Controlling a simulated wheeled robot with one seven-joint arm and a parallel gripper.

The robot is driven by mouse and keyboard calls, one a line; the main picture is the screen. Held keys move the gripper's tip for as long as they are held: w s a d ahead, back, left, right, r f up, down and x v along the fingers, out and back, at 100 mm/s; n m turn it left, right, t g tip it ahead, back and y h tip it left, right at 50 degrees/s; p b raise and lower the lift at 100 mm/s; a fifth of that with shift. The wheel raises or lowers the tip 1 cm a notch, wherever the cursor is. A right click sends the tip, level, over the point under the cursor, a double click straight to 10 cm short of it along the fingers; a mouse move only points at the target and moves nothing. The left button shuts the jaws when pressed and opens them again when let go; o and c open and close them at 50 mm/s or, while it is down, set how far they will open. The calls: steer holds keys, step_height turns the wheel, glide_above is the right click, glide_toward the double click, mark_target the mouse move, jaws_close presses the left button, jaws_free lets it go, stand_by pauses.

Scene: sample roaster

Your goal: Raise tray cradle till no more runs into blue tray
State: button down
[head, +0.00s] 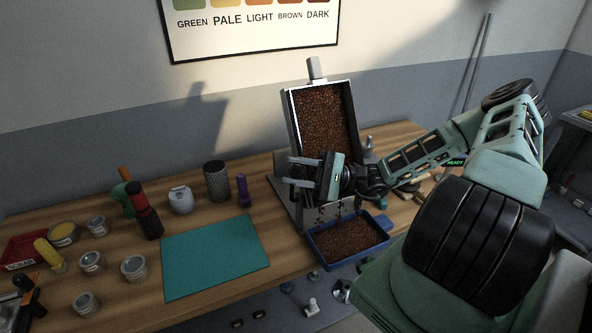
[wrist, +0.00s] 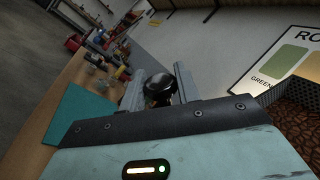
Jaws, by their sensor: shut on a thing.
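The tray cradle (head: 292,122) stands steeply tilted on its stand, with brown beans (head: 325,112) covering its bed. Some beans show at the right edge of the wrist view (wrist: 294,112). The blue tray (head: 348,261) sits below at the table's front edge, holding a heap of beans. Loose beans are in the air just above it, under my gripper. My gripper (head: 291,171) is in front of the cradle's lower part and shut on a black knob (wrist: 159,87). The gripper hides the cradle's lower end and what the knob joins to.
A teal mat (head: 215,254) lies left of the stand. A purple-handled tool (head: 243,190), a dark mesh cup (head: 216,181) and a red-topped black bottle (head: 145,212) stand behind and beside it. Several jars and a red scrap bin (head: 22,250) are at far left.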

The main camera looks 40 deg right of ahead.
steer(key=c, duration=1.1)
jaws_free()
steer(key=b+v, duration=0.5)
steer(key=v, duration=1.2)
steer(key=shift+s+d, duration=0.2)
steer(key=shift+d, duration=0.05)
